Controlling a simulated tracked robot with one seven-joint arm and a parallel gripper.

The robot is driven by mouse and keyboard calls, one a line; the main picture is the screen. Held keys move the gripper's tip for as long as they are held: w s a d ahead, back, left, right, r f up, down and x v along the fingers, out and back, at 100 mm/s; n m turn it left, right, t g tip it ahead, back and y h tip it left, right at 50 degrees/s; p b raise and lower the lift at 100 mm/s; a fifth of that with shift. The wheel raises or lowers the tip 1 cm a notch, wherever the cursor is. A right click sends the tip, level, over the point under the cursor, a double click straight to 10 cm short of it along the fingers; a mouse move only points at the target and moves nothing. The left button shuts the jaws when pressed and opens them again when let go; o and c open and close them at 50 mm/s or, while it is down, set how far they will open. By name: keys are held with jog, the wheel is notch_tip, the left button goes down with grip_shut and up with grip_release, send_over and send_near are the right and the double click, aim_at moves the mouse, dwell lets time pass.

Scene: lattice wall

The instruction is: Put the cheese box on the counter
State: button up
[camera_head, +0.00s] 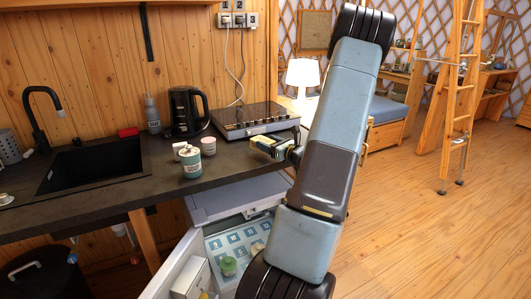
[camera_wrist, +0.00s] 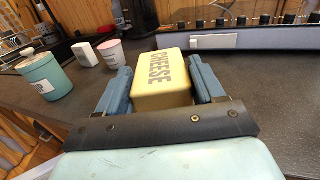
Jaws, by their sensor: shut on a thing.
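The cheese box (camera_wrist: 163,78) is a yellow block with dark "CHEESE" lettering. In the wrist view it sits between the two blue fingers of my gripper (camera_wrist: 161,84), which are shut on it. In the head view the cheese box (camera_head: 263,142) shows small and partly covered by my gripper (camera_head: 276,147), over the right part of the dark counter (camera_head: 140,180), in front of the cooktop. The counter (camera_wrist: 265,105) also lies beneath and around the box in the wrist view. I cannot tell whether the box touches it.
A teal canister (camera_head: 190,162), a pinkish cup (camera_head: 208,146) and a small white carton (camera_wrist: 85,54) stand left of the box. A black kettle (camera_head: 185,110) and the cooktop (camera_head: 254,119) are behind. Below the counter, an open fridge (camera_head: 238,204) holds several items. Counter around the box is clear.

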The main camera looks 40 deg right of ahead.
jog(key=shift+w+f, duration=0.3)
jog(key=shift+f, duration=1.5)
jog(key=o, duration=1.2)
jog(key=shift+f, duration=0.1)
jog(key=shift+s, duration=0.1)
